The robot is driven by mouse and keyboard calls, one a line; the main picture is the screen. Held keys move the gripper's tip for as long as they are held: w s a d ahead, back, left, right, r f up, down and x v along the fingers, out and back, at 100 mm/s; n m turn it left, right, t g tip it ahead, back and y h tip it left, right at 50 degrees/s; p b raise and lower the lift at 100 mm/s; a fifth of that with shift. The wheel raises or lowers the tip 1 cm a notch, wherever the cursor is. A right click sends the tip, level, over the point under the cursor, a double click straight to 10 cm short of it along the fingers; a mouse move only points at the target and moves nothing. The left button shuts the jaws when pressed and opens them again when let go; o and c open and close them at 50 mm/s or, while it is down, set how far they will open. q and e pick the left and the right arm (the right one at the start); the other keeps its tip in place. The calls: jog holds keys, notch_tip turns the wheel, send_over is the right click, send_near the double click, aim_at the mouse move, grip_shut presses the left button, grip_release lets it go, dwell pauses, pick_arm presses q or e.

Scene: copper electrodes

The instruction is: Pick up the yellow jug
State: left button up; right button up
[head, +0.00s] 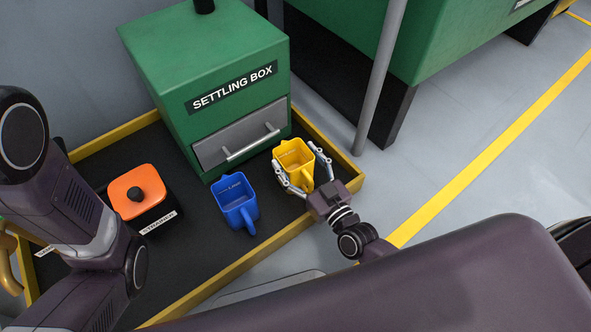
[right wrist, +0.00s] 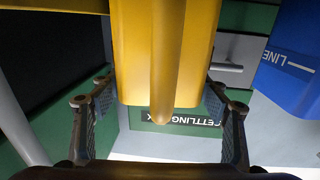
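The yellow jug (head: 294,154) stands upright on the dark tray floor (head: 198,212), in front of the green settling box. My right gripper (head: 297,162) reaches in at the jug's handle side, one finger on each side of it. In the right wrist view the jug (right wrist: 130,60) fills the upper middle, its handle pointing at the camera. The fingers (right wrist: 160,95) are spread wide along its sides; I see no clear grip.
A blue jug (head: 236,197) stands close left of the yellow jug. A black container with an orange lid (head: 133,189) stands further left. The settling box (head: 180,60) with its grey drawer is behind. A yellow tray rim (head: 335,160) and grey pole (head: 379,80) lie to the right.

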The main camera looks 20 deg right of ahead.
jog(key=c, duration=1.1)
jog(key=shift+r, duration=0.1)
